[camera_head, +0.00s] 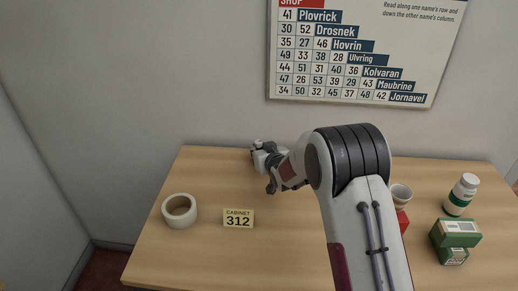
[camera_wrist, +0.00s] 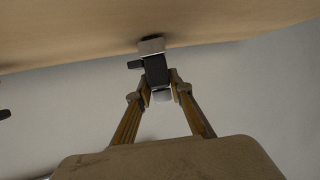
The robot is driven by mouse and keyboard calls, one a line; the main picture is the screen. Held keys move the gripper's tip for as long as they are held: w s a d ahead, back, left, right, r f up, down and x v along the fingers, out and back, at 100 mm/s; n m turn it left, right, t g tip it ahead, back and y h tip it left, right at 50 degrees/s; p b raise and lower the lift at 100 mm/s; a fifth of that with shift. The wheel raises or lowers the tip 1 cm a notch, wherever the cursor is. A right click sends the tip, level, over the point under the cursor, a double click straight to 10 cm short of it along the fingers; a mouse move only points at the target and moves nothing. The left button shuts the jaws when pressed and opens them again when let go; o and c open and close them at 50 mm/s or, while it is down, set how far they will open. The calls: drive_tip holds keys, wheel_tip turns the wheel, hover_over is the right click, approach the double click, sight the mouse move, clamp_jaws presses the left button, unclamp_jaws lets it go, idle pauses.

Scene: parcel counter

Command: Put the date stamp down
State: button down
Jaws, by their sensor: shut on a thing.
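The date stamp (camera_wrist: 155,69) shows in the wrist view as a dark body with pale grey ends and a small dark knob on its left side. My gripper (camera_wrist: 160,88) is shut on it, one finger on each side. The stamp's far pale end is at the wooden counter (camera_wrist: 80,35), with a dark patch beside it. I cannot tell whether it touches. In the head view my gripper (camera_head: 263,160) is at the counter's back edge, near the wall. There the stamp is mostly hidden by the gripper and too small to make out clearly.
A tape roll (camera_head: 179,210) and a "CABINET 312" label (camera_head: 238,218) lie on the left. On the right are a white cup (camera_head: 400,195), a red item (camera_head: 403,221), a white bottle (camera_head: 462,193) and green boxes (camera_head: 455,236). The counter's left middle is clear. A name chart (camera_head: 360,60) hangs behind.

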idle(0.3)
drive_tip(key=c, duration=1.8)
unclamp_jaws()
drive_tip(key=shift+f, duration=0.1)
drive_tip(key=shift+r, duration=0.2)
drive_tip(key=shift+s+d, duration=0.1)
drive_tip(key=shift+s, duration=0.1)
drive_tip(key=shift+v, duration=5.75)
drive_tip(key=shift+d+r, duration=0.15)
